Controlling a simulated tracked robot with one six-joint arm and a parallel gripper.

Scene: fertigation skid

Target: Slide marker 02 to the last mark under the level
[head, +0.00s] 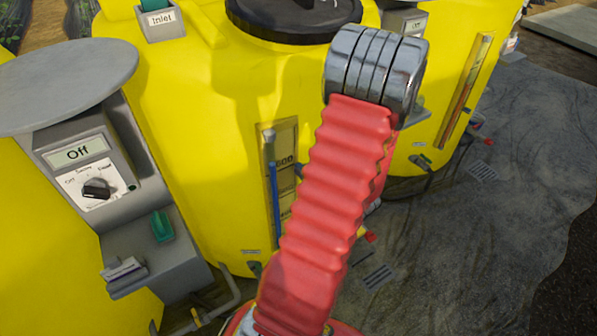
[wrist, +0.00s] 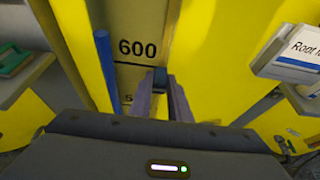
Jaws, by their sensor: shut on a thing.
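My gripper (wrist: 160,98) shows in the wrist view, shut on a small dark blue block at the right edge of the gauge scale. The block looks like the marker (wrist: 160,76); I cannot read a number on it. It sits just below the line under 600, near that line. The scale plate (wrist: 131,22) carries 600 and, lower, a figure starting with 5, partly hidden by the fingers. The blue level column (wrist: 106,66) stands left of the figures, its top above 600. In the head view, the column (head: 274,195) shows on the middle yellow tank; my arm hides gripper and marker.
A grey control box reading Off (head: 78,152) stands left. An Inlet label box (head: 160,20) is on the tank top. Another gauge (head: 465,90) is on the right tank. In the wrist view, a white label holder (wrist: 290,52) juts in at right and a green-topped part (wrist: 15,60) at left.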

